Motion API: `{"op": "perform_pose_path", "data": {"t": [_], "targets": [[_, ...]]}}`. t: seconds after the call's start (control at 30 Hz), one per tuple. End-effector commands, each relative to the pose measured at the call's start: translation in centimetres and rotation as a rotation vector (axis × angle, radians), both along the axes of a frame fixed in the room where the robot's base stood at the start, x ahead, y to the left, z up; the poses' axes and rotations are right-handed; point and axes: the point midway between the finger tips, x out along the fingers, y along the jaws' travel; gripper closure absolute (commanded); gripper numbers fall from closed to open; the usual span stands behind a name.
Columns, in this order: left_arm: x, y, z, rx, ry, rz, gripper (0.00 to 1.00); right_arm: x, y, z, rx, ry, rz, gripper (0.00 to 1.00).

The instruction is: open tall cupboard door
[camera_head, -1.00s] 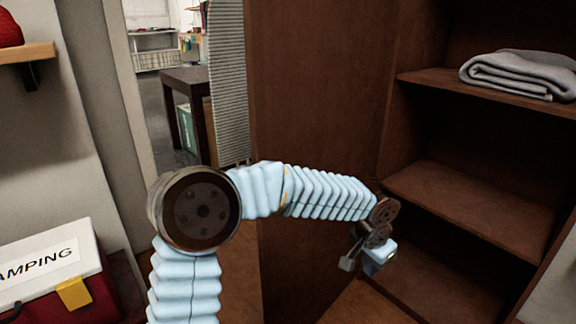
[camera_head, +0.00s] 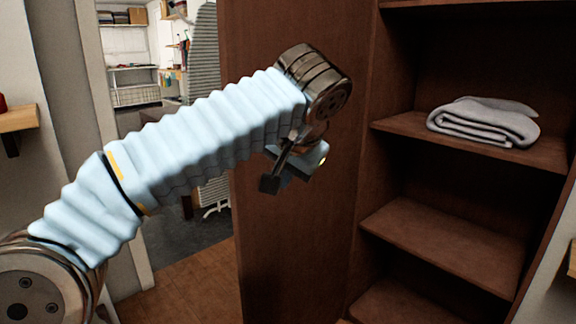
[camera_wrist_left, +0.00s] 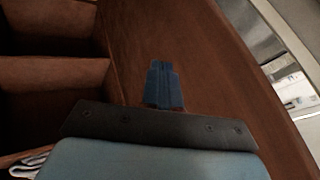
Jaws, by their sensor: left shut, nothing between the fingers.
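The tall cupboard (camera_head: 470,170) is dark brown wood, and its shelved inside is exposed. Its door (camera_head: 305,240) stands swung open to the left, a broad panel at an angle to the shelves; it fills the middle of the left wrist view (camera_wrist_left: 215,75). My left gripper (camera_head: 270,184) is in front of the door's inner face, with its fingers shut and empty. Its blue fingers (camera_wrist_left: 163,84) show against the panel in the left wrist view; whether they touch it I cannot tell. No handle shows. My right gripper is out of view.
A folded grey towel (camera_head: 484,121) lies on an upper shelf (camera_head: 400,126); the lower shelves look bare. Left of the door, a doorway leads to another room with a white wall rack (camera_head: 135,95). A small wooden wall shelf (camera_head: 18,118) is at the far left.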

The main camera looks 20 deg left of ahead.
Motion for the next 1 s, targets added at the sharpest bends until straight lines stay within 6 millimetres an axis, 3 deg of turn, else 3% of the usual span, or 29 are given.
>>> {"op": "perform_pose_path", "data": {"t": [0.13,0.37,0.87,1.0], "targets": [[1.3,1.4,-2.4,-0.001,0.002,0.005,1.00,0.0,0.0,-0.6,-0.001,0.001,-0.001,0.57],[1.9,4.3,-2.1,-0.001,0.002,0.001,1.00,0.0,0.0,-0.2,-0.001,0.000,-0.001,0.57],[2.0,5.1,-2.1,-0.001,0.001,-0.002,1.00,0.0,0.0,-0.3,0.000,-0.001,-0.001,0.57],[1.5,7.2,-2.1,-0.002,0.002,-0.016,1.00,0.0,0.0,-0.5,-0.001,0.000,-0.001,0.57]]}}
